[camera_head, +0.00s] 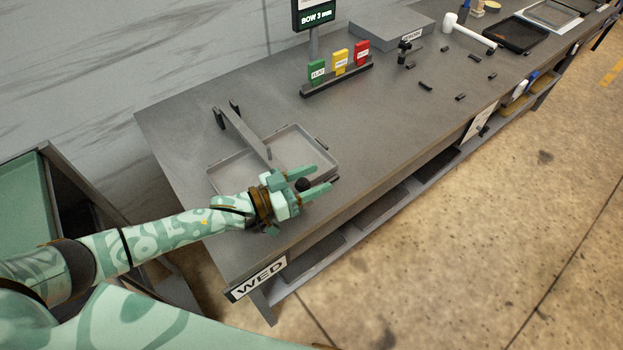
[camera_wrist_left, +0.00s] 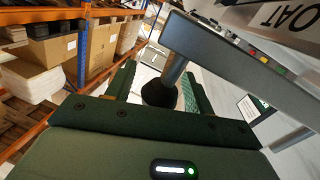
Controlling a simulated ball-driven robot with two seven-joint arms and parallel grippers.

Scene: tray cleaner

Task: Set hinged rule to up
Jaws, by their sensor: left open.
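The hinged rule (camera_head: 243,132) is a grey bar. It runs from two black hinge brackets (camera_head: 227,112) at the back out over a shallow grey tray (camera_head: 318,147). It looks low over the tray; I cannot tell whether it touches the tray. In the left wrist view the bar (camera_wrist_left: 235,65) has a short post ending in a black knob (camera_wrist_left: 159,93). The knob also shows in the head view (camera_head: 302,185). My left gripper (camera_head: 321,178) is open, with its fingers on either side of the knob. My right gripper is not in view.
A rack with green (camera_head: 316,72), yellow (camera_head: 340,62) and red (camera_head: 362,52) tags stands behind the tray. Several small dark pieces lie farther right, with a white mallet (camera_head: 465,33). The bench's front edge, with a WED label (camera_head: 259,280), is close to my arm.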

